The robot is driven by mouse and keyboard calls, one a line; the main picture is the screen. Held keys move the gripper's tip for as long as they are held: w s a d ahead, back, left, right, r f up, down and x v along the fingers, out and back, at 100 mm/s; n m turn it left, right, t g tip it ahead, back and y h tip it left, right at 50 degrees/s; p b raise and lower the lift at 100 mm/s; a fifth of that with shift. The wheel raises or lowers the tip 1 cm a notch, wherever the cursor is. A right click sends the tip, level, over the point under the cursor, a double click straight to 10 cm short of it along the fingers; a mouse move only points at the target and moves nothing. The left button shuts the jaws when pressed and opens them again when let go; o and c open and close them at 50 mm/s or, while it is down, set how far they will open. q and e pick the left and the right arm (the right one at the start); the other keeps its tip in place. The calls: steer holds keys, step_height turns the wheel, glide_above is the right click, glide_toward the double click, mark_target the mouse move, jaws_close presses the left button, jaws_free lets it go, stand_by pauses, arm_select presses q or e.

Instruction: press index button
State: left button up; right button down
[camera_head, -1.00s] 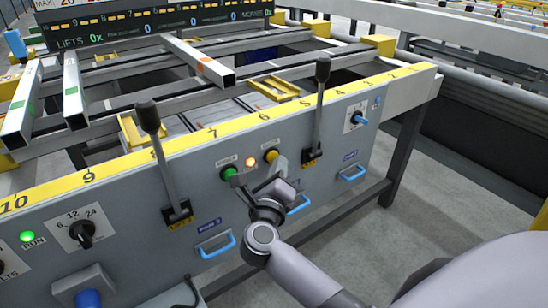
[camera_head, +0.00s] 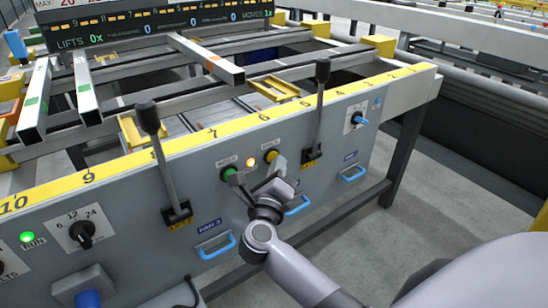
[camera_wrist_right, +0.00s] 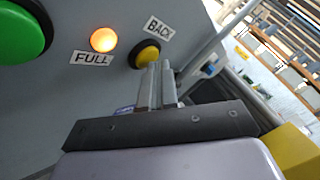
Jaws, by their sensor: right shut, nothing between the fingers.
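The green button (camera_head: 229,174) sits on the grey control panel (camera_head: 330,130), with a small label above it too small to read. It is cut off at the upper left of the wrist view (camera_wrist_right: 18,32). My right gripper (camera_head: 240,179) is shut and empty, its fingers in front of the panel just right of the green button. Whether they touch it I cannot tell. In the wrist view the closed fingers (camera_wrist_right: 157,82) appear below the yellow button (camera_wrist_right: 148,54) labelled BACK. A lit orange lamp (camera_wrist_right: 103,40) labelled FULL is between the buttons. My left gripper is not in view.
Two upright black-knobbed levers (camera_head: 169,160) and (camera_head: 316,110) flank the buttons. Blue handles (camera_head: 216,246) stick out below. A yellow numbered rail (camera_head: 210,134) tops the panel, with white beams (camera_head: 88,92) on the table behind. Bare floor lies at the right.

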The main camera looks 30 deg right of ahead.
steer(key=shift+s+p, duration=0.35)
steer(key=shift+s, duration=0.45)
steer(key=shift+s+d+p, duration=0.2)
steer(key=shift+s+p, duration=0.75)
steer(key=shift+s, duration=1.55)
